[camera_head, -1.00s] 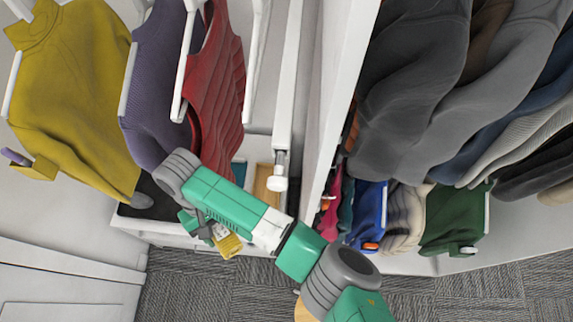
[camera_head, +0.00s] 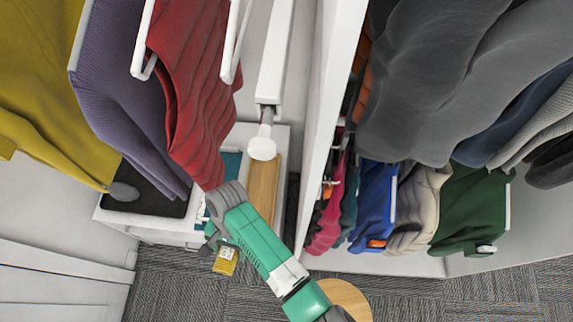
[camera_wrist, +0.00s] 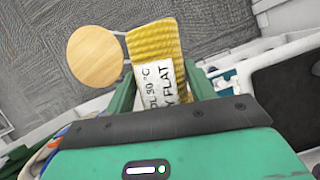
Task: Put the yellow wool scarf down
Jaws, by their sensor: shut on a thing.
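The yellow wool scarf (camera_head: 226,261) is a small ribbed yellow bundle with a white care label, held above the grey carpet. In the wrist view the scarf (camera_wrist: 155,45) sticks out beyond my gripper (camera_wrist: 165,95), whose two green fingers stand on either side of its labelled end. My gripper (camera_head: 217,243) is shut on the scarf. In the head view the fingers are small and partly hidden by my arm.
A round wooden top (camera_head: 347,297) stands on the carpet to the right. A white unit (camera_head: 150,222) with a black inset and a wooden board (camera_head: 263,188) lies behind my arm. Hanging clothes, including a red garment (camera_head: 195,85), crowd above. Bare carpet (camera_head: 175,295) is in front.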

